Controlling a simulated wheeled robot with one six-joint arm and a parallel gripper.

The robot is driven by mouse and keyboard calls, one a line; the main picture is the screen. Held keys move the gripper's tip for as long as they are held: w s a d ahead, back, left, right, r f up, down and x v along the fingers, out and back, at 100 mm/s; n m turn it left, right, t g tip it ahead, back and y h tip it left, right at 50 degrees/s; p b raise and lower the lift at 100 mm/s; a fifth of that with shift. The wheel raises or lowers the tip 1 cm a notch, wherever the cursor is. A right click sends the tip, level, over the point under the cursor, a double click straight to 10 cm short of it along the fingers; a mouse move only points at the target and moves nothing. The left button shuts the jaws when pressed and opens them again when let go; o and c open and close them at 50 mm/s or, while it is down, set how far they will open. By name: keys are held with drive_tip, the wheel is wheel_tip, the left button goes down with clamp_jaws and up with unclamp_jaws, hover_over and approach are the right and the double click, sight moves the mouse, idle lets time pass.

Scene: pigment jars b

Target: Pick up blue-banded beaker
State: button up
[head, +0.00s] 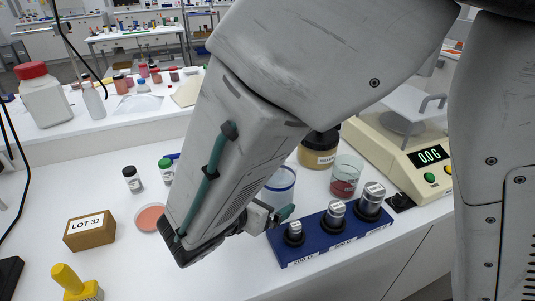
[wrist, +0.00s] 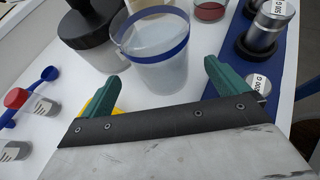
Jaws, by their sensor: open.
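The blue-banded beaker (wrist: 158,62) is a clear glass with a blue band near its rim, standing upright on the white bench. In the wrist view it lies just beyond and between the two green fingertips of my gripper (wrist: 162,86), which are apart with nothing held. In the head view the beaker (head: 281,186) is partly hidden behind my arm. My gripper (head: 275,215) shows there beside the arm's end, close to the beaker; only part of the fingers is visible.
A blue block with metal weights (head: 330,234) stands close on the right. A beaker with red powder (head: 345,176), a brown jar (head: 318,149) and a balance (head: 413,140) stand behind. A LOT 31 box (head: 90,230), small jars (head: 132,179) and a pink dish (head: 150,217) are left.

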drive_tip(key=x, duration=0.4)
drive_tip(key=shift+d, duration=0.2)
drive_tip(key=c, duration=1.3)
drive_tip(key=shift+r, duration=0.1)
drive_tip(key=shift+c, duration=0.2)
